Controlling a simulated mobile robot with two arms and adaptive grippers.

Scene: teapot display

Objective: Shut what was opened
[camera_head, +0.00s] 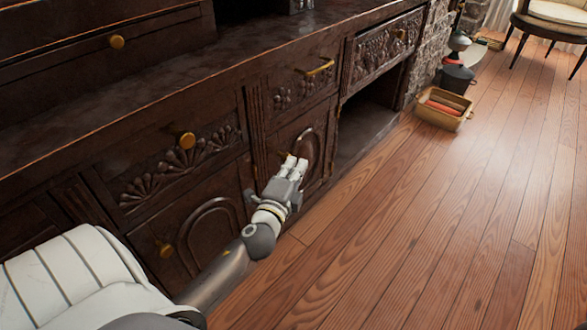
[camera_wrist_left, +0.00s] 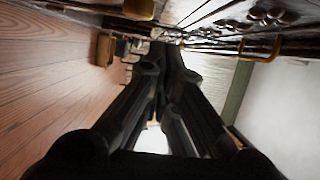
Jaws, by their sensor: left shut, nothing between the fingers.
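A dark carved wooden sideboard (camera_head: 75,140) runs along the left of the head view. My left gripper (camera_head: 294,163) is shut and empty, right in front of an arched cabinet door (camera_head: 312,138). The door looks flush with the front, but the gripper hides part of it, and I cannot tell whether they touch. Above it is a drawer (camera_head: 290,93) with a brass handle (camera_head: 320,67), which looks closed. The wrist view shows the dark fingers (camera_wrist_left: 165,55) close together, with a brass knob (camera_wrist_left: 138,8) above and a brass handle (camera_wrist_left: 262,47) at right.
An open, dark niche (camera_head: 368,118) lies right of the arched door. A yellow box (camera_head: 438,116) stands on the wooden floor (camera_head: 420,220) farther back. The floor at right is clear.

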